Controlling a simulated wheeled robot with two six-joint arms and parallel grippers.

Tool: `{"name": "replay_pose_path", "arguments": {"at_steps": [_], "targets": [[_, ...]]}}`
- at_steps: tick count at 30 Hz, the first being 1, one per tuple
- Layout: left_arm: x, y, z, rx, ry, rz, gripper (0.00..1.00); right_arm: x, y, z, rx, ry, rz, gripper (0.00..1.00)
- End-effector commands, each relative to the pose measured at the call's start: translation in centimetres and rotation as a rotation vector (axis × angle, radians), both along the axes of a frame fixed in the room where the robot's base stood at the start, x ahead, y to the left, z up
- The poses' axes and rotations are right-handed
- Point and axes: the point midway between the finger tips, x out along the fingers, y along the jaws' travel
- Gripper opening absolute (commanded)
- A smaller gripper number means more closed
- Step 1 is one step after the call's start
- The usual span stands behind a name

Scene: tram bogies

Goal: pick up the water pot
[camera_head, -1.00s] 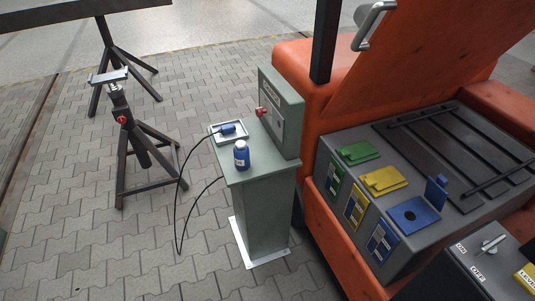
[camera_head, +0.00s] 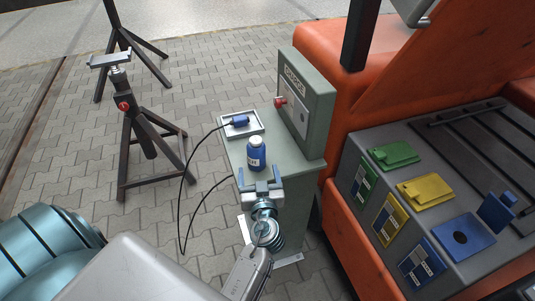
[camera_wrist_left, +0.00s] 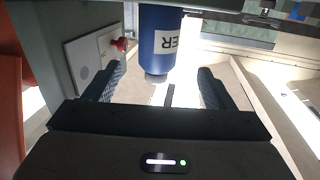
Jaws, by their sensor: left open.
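The water pot (camera_head: 256,157) is a small blue bottle with a white cap and a white label. It stands upright on the green pedestal's top (camera_head: 238,162). My left gripper (camera_head: 261,183) is open and empty just on the near side of the pot, its two fingers pointing toward it. In the left wrist view, the blue pot (camera_wrist_left: 160,35) shows beyond and between the spread fingers of my left gripper (camera_wrist_left: 160,76), with letters "ER" readable on the label. I cannot tell whether any finger touches it. My right gripper is not in view.
A tray with a blue plug-like piece (camera_head: 239,121) lies behind the pot, a black cable running from it. A green box with a red knob (camera_head: 280,102) rises at the right. An orange machine (camera_head: 335,210) stands further right. A dark stand (camera_head: 140,125) is at the left.

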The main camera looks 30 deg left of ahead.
Motion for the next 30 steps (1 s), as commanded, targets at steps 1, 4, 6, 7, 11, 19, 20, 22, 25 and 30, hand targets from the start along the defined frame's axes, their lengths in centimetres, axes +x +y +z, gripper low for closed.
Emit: {"name": "replay_pose_path", "arguments": {"at_steps": [1,4,6,7,11,19,20,22,25,30], "targets": [[0.1,-0.1,0.5,0.004,-0.017,0.001,0.77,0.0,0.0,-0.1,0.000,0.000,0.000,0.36],[0.6,0.1,1.0,0.008,-0.032,-0.001,0.77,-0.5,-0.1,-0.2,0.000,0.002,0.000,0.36],[1.1,0.5,1.2,0.010,-0.033,-0.001,0.77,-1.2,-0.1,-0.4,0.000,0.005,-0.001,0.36],[1.4,0.7,1.2,0.011,-0.032,-0.001,0.77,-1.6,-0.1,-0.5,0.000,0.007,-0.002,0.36],[2.6,1.7,1.2,0.011,-0.031,-0.001,0.77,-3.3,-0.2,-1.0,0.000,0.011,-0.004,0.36],[4.7,3.4,0.9,0.009,-0.029,-0.001,0.77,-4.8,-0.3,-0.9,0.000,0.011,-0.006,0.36],[4.9,3.6,1.0,0.009,-0.030,-0.001,0.77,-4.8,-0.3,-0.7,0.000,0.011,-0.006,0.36],[5.4,4.0,1.0,0.009,-0.028,-0.001,0.77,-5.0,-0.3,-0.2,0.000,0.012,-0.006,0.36],[6.5,5.1,1.0,0.012,-0.027,-0.001,0.77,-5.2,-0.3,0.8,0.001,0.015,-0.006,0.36],[8.2,6.4,0.6,0.009,-0.028,-0.001,0.77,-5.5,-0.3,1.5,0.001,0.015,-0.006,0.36]]}}
